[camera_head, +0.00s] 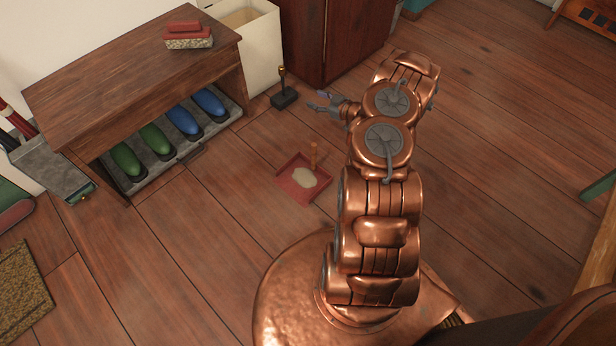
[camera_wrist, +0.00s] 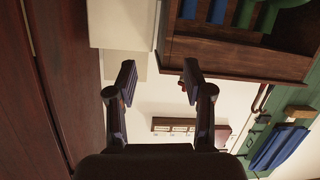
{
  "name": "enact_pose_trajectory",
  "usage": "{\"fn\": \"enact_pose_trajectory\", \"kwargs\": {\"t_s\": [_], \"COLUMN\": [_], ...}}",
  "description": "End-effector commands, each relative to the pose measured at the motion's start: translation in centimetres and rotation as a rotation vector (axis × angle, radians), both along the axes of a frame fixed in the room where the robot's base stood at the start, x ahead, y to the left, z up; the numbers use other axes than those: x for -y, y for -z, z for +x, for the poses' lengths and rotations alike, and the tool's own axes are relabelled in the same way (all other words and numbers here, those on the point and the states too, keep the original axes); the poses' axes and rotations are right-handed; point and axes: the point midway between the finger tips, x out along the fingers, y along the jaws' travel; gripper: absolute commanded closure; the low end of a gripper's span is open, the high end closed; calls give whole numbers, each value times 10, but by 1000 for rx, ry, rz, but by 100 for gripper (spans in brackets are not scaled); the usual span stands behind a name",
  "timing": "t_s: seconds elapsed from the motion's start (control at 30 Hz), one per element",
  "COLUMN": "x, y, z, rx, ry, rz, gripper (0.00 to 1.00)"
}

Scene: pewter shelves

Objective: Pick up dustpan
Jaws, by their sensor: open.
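The dustpan (camera_head: 302,181) lies on the wooden floor in the head view. It is red with a pale patch in its pan, and its brown handle (camera_head: 313,156) sticks up at the back. My gripper (camera_head: 318,102) is above and beyond the dustpan, apart from it, and points left. In the wrist view my gripper (camera_wrist: 158,82) shows two spread fingers with nothing between them. The dustpan does not show in the wrist view.
A wooden bench (camera_head: 130,75) with a tray of green and blue shoes (camera_head: 183,119) stands at the left. A dark block with an upright handle (camera_head: 284,91) is on the floor near my gripper. A dark red cabinet (camera_head: 325,38) stands behind. Floor around the dustpan is clear.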

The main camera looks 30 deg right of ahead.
Motion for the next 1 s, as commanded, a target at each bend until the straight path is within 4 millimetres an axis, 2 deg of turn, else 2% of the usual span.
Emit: {"fn": "enact_pose_trajectory", "kwargs": {"t_s": [0.03, 0.2, 0.37, 0.53, 0.7, 1.0], "x": [0, -9, -21, -31, -36, -47], "y": [29, 83, 121, 142, 146, 148], "z": [-14, -59, -101, -132, -141, -119], "rx": [16, 85, 137, 175, 195, 194], "ry": [-11, -64, -104, -131, -144, -145], "rz": [23, 98, 174, 227, 251, 254], "gripper": [48, 48, 48, 48, 48, 48]}}
